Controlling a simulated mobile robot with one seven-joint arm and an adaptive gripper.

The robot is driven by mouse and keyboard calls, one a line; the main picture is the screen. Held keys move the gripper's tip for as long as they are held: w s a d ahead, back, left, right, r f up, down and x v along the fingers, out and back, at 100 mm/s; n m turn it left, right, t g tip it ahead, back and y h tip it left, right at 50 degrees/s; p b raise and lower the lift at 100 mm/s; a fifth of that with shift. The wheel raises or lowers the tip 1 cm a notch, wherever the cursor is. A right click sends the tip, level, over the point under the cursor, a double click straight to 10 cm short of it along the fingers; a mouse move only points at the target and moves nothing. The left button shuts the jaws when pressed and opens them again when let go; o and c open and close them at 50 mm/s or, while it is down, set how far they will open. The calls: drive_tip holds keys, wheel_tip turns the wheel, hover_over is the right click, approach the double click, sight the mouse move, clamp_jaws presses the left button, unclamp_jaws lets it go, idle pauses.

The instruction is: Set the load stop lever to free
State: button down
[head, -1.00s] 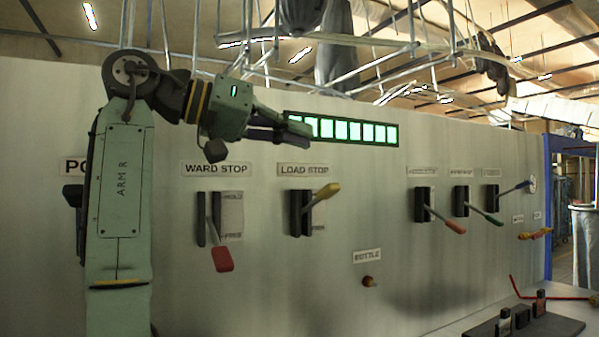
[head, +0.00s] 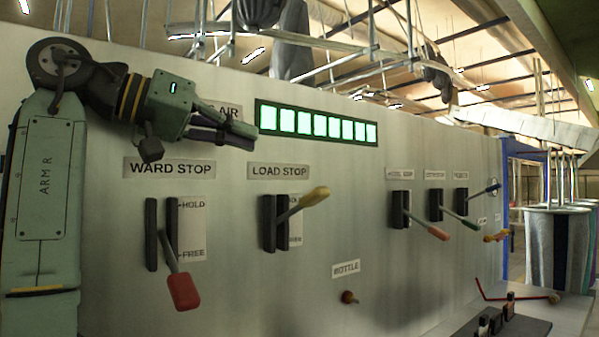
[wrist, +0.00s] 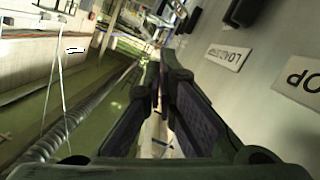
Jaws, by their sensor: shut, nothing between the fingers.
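The load stop lever (head: 305,203) has a yellow handle that points up and to the right, out from its dark slot under the LOAD STOP label (head: 278,171). The HOLD/FREE plate behind it is partly hidden by the lever.
The red ward stop lever (head: 180,280) hangs down toward FREE, left of the load stop. A green light strip (head: 312,122) runs above. Several smaller levers, one with an orange handle (head: 428,227), stand to the right. A bottle knob (head: 348,297) sticks out below.

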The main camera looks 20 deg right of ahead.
drive_tip(key=shift+d, duration=0.1)
drive_tip(key=p, duration=0.1)
hover_over(297, 208)
drive_tip(key=s+a, duration=0.2)
drive_tip(key=f, duration=0.2)
drive_tip(key=shift+s+d+f, duration=0.15)
drive_tip(key=shift+d+f, duration=0.15)
drive_tip(key=shift+f, duration=0.35)
drive_tip(key=shift+s+d+f, duration=0.2)
drive_tip(key=shift+d+f, duration=0.1)
drive_tip(key=shift+f, duration=0.35)
drive_tip(key=shift+s+d+f, duration=0.15)
drive_tip(key=shift+d+f, duration=0.15)
drive_tip(key=shift+f, duration=0.35)
drive_tip(key=shift+s, duration=0.1)
